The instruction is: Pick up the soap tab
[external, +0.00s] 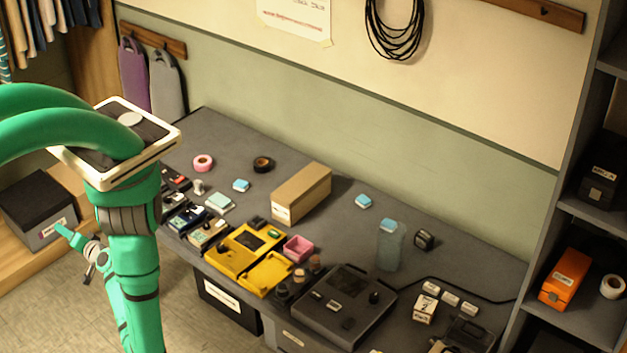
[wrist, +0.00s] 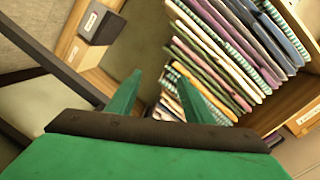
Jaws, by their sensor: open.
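Small light-blue blocks that look like soap tabs lie on the grey bench in the external view. One (external: 241,185) is at the left part of the bench, and another (external: 363,201) is near the middle, towards the wall. A third light-blue piece (external: 388,225) shows at the top of a clear bluish tumbler (external: 390,250). I cannot tell which one the task names. My gripper (wrist: 153,72) is open in the wrist view, with nothing between its green fingers. It points away from the bench, and no soap tab shows in the wrist view.
The bench (external: 330,235) also holds a cardboard box (external: 301,193), yellow cases (external: 243,249), a pink tray (external: 298,248) and a dark console (external: 344,304). Shelves (external: 585,215) stand at the right. Hanging clothes (wrist: 225,55) and a dark box (wrist: 101,24) fill the wrist view.

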